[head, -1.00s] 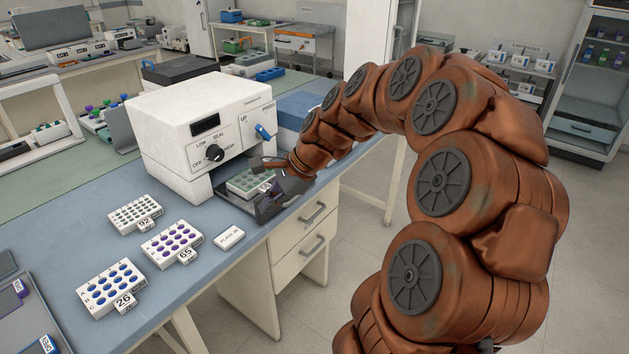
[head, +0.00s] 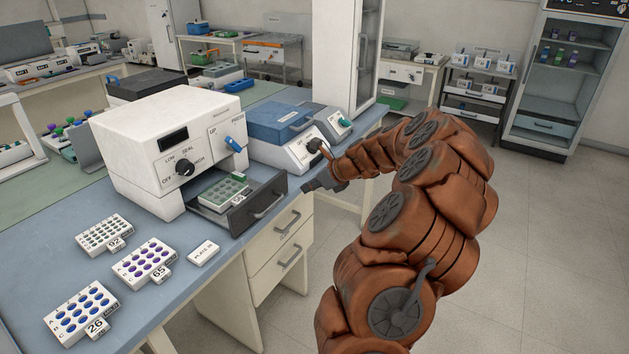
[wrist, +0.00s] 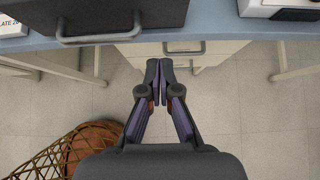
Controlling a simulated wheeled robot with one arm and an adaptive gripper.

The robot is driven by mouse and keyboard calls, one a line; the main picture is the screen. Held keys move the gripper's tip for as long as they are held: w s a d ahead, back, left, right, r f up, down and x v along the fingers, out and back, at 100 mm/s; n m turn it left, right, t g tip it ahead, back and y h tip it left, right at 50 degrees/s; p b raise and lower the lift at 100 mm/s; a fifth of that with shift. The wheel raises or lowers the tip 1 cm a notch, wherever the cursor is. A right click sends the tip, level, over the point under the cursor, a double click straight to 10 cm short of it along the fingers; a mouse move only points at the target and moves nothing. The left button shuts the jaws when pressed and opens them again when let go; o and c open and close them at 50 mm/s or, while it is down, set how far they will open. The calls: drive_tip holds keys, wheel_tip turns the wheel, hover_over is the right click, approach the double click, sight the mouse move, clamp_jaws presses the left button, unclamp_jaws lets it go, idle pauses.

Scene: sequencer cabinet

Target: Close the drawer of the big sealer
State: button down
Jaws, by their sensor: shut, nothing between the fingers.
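The big sealer (head: 165,150) is a white box with a black dial and a blue switch, on the blue counter. Its drawer (head: 258,207) is pulled out, with a dark front and a bar handle. A green-and-white well plate (head: 222,192) lies in it. My gripper (head: 318,184) is to the right of the drawer front in the head view, apart from it, past the counter edge. In the wrist view the drawer front (wrist: 112,13) and its handle are at the top left, and my gripper (wrist: 163,68) is shut and empty in front of them.
A smaller blue-topped device (head: 280,128) stands right of the sealer. Well plates (head: 146,262) and a small white labelled block (head: 204,253) lie on the counter at front left. Cabinet drawers (head: 280,247) with handles are below. The floor (head: 540,250) at right is open.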

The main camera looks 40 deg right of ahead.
sight(280, 190)
drive_tip(key=shift+w+a+f+p, duration=0.35)
drive_tip(key=shift+w+f, duration=0.2)
drive_tip(key=shift+w, duration=0.7)
drive_tip(key=shift+w+a+f+p, duration=0.25)
drive_tip(key=shift+w+f, duration=0.25)
drive_tip(key=shift+w, duration=0.7)
drive_tip(key=shift+w+a+f+p, duration=0.25)
drive_tip(key=shift+w+f+p, duration=0.25)
drive_tip(key=shift+w, duration=0.75)
drive_tip(key=shift+w+a, duration=0.1)
